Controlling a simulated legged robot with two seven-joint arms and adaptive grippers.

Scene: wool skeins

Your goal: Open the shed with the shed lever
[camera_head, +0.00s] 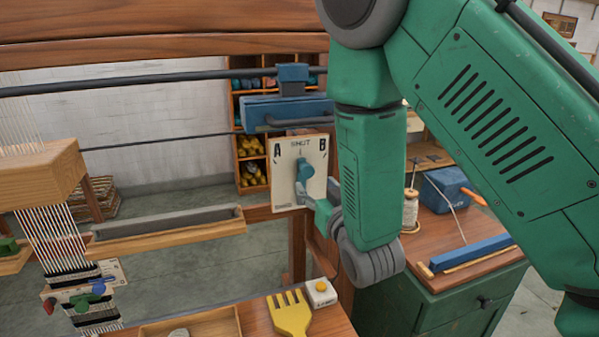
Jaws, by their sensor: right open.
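My right gripper (306,194) is open, just below the lever at the panel's lower right. It is small in the view and partly hidden by its own wrist; I cannot tell whether it touches the lever. My left gripper is not in view.
The loom's wooden beam (160,232) and warp threads (55,240) are at the left. A yellow comb (289,314) and a white box with a yellow button (320,292) lie in front. A green cabinet (440,310) holding a thread spool (410,210) stands right.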

